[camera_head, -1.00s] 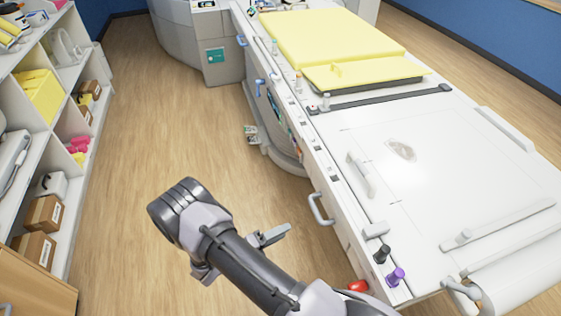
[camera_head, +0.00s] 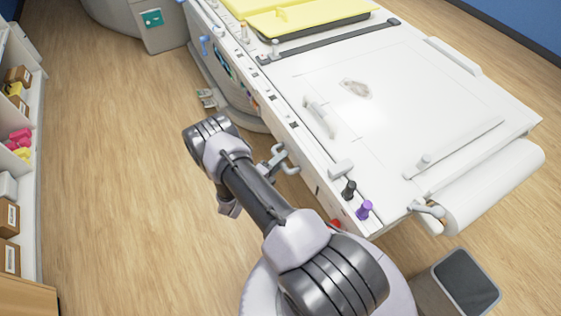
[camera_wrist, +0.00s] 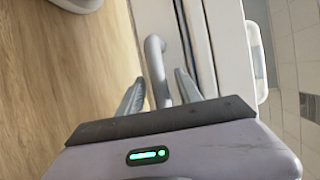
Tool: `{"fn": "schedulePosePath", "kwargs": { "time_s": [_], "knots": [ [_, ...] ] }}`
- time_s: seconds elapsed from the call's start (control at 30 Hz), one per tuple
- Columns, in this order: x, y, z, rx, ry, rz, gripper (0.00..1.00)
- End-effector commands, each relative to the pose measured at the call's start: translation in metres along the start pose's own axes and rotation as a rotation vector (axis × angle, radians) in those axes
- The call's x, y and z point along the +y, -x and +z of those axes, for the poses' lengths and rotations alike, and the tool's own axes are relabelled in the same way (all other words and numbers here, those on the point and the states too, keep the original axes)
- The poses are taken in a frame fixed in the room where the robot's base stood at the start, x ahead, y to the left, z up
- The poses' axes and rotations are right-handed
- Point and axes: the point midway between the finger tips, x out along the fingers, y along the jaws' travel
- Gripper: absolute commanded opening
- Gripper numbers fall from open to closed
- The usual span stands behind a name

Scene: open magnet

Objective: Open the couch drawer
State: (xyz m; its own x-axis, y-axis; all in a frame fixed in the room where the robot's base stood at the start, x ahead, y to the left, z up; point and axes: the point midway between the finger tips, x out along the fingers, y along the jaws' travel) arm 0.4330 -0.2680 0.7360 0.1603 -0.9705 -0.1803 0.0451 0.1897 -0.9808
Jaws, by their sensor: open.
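The couch (camera_head: 385,125) is a long white table with yellow padding at its far end. Its drawer handle (camera_head: 289,158) is a grey bar on the side facing my arm. My gripper (camera_head: 276,156) is open right at this handle. In the wrist view, the handle (camera_wrist: 155,62) stands out from the white couch side and reaches down between the two fingers of my gripper (camera_wrist: 160,90). One finger lies on each side of it. I cannot tell whether either finger touches it. The drawer front is mostly hidden by my arm in the head view; it looks flush with the couch side.
A shelf (camera_head: 30,150) with boxes stands at the left. Wooden floor (camera_head: 110,150) is clear between it and the couch. A grey bin (camera_head: 455,285) stands at the lower right. A black knob (camera_head: 349,189) and a purple knob (camera_head: 364,210) sit at the couch edge.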

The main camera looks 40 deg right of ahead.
Motion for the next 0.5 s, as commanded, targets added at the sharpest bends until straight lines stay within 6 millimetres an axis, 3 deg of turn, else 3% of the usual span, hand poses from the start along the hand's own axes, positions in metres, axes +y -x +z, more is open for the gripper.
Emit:
{"fn": "schedulePosePath", "kwargs": {
  "time_s": [0.2, 0.4, 0.5],
  "knots": [
    [-0.0004, -0.0005, 0.0002, 0.000, -0.001, 0.000, 0.41],
    [-0.0003, -0.0003, 0.0002, 0.000, -0.001, 0.000, 0.04],
    [-0.0003, -0.0003, 0.0002, 0.000, -0.001, 0.000, 0.00]
  ]
}}
